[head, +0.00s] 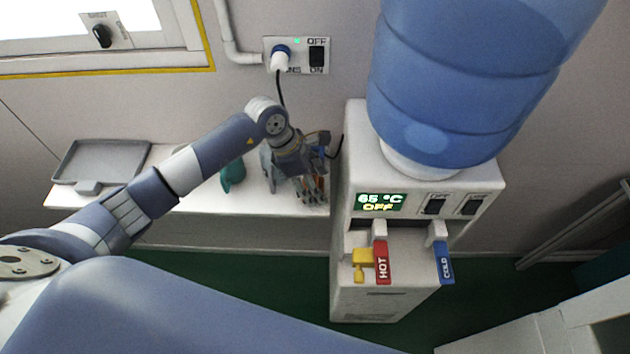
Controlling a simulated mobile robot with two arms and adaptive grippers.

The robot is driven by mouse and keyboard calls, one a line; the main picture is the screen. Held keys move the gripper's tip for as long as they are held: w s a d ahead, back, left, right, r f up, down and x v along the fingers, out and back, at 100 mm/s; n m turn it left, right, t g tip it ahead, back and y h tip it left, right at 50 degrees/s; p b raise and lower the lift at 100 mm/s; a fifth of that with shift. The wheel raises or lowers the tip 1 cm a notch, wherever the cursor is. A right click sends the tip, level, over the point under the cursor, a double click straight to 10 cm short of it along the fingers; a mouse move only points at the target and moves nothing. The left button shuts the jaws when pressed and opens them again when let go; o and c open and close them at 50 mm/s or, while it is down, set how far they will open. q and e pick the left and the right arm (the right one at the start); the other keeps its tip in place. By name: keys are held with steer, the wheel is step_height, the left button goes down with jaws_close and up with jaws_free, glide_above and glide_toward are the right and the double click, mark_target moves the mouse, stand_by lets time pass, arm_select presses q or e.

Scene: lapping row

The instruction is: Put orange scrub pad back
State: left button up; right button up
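My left gripper (311,197) points down over the right end of the white shelf, close beside the water dispenser. A small patch of orange (319,184) shows at its fingers; it may be part of the orange scrub pad, but the fingers hide most of it. I cannot tell whether the fingers are closed on it or only around or in front of it. My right gripper is out of view.
The white shelf (190,203) holds a grey tray (100,160) at left and a teal item (233,177) left of my gripper. The water dispenser (400,215) with its blue bottle (460,80) stands at right. A plugged-in cord hangs from the wall socket (297,56).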

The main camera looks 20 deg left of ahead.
arm_select(q)
steer(key=shift+f, duration=0.35)
steer(key=shift+f+b, duration=0.25)
steer(key=shift+b, duration=0.05)
steer(key=o, duration=1.1)
steer(key=shift+r, duration=0.1)
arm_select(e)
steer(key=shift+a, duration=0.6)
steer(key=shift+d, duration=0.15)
